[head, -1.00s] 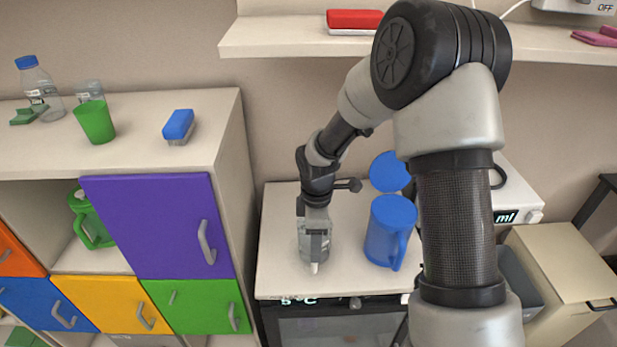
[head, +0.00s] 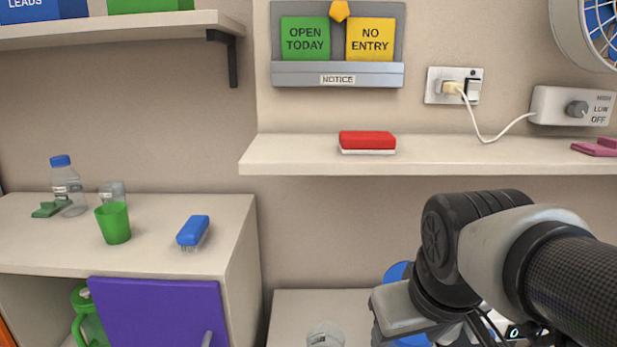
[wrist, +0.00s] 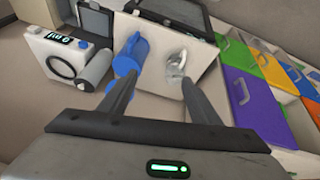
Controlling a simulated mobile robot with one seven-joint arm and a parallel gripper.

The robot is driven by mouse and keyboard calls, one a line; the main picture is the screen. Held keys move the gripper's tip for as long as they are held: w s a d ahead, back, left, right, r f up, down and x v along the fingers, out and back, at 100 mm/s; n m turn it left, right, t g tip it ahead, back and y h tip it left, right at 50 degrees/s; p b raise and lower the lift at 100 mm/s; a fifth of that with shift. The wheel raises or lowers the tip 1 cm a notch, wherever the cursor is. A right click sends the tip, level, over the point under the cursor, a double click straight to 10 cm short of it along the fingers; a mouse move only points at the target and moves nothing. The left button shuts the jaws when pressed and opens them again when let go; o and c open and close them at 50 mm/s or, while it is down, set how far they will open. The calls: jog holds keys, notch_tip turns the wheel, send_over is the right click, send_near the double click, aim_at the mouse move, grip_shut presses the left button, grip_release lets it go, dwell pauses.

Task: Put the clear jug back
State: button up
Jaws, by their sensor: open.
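The clear jug (wrist: 178,64) stands on the white-topped counter (wrist: 200,62) in the wrist view, beside the blue jug (wrist: 131,55). In the head view only the top of the clear jug (head: 325,334) shows at the bottom edge. My gripper (wrist: 160,73) is open and empty, with its fingers spread and apart from the clear jug. The gripper itself is out of the head view, where my arm fills the lower right and covers most of the blue jug.
A cabinet (head: 238,265) stands left of the counter, with a purple door (head: 155,312).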

jog(key=shift+s+r+m+t, duration=0.2)
jog(key=shift+s+m, duration=0.3)
jog(key=shift+s, duration=0.3)
jog(key=shift+s+r+m+t, duration=0.15)
jog(key=shift+s+m, duration=0.35)
jog(key=shift+s, duration=0.25)
